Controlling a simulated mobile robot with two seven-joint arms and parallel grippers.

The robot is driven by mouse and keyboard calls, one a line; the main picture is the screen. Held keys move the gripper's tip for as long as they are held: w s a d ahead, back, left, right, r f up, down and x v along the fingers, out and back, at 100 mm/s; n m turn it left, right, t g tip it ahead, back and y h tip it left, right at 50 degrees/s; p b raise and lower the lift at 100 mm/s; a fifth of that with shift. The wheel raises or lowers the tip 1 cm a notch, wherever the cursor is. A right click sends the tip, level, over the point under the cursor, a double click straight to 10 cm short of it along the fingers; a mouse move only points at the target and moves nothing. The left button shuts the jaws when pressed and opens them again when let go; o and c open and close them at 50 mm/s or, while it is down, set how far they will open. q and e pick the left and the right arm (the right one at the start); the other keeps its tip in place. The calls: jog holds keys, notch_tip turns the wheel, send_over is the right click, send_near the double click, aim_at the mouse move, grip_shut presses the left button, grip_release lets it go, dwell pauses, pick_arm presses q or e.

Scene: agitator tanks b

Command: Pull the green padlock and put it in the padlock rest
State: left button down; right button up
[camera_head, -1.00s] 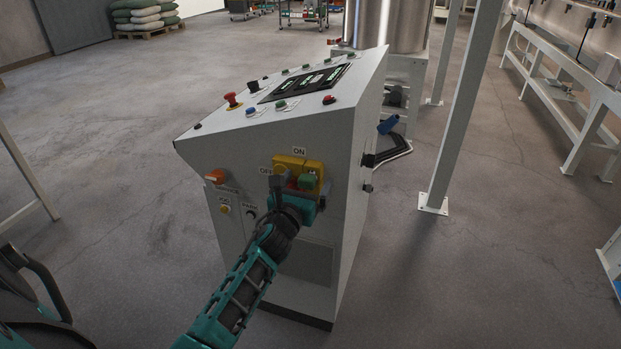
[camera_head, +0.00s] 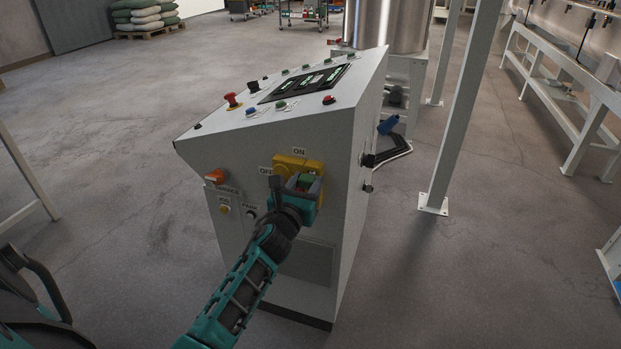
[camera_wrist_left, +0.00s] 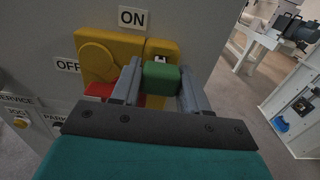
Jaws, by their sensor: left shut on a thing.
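The green padlock (camera_wrist_left: 161,79) is between the two fingers of my left gripper (camera_wrist_left: 163,88), which is shut on it. I cannot tell if the padlock is still in the switch. I cannot make out the padlock rest. My right gripper is not in view.
The control cabinet (camera_head: 268,137) has a sloped top with several buttons and a red mushroom button (camera_head: 232,99). An orange knob (camera_head: 215,176) sits on its front left. A metal post (camera_head: 462,110) stands to the right.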

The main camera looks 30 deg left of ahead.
aim_at(305, 186)
pick_arm(q)
jog(key=shift+s+d, duration=0.15)
jog(key=shift+s, duration=0.45)
dwell(0.4)
jog(key=c, duration=1.1)
grip_release()
grip_shut()
jog(key=shift+p+v, duration=0.4)
jog(key=shift+v, duration=1.55)
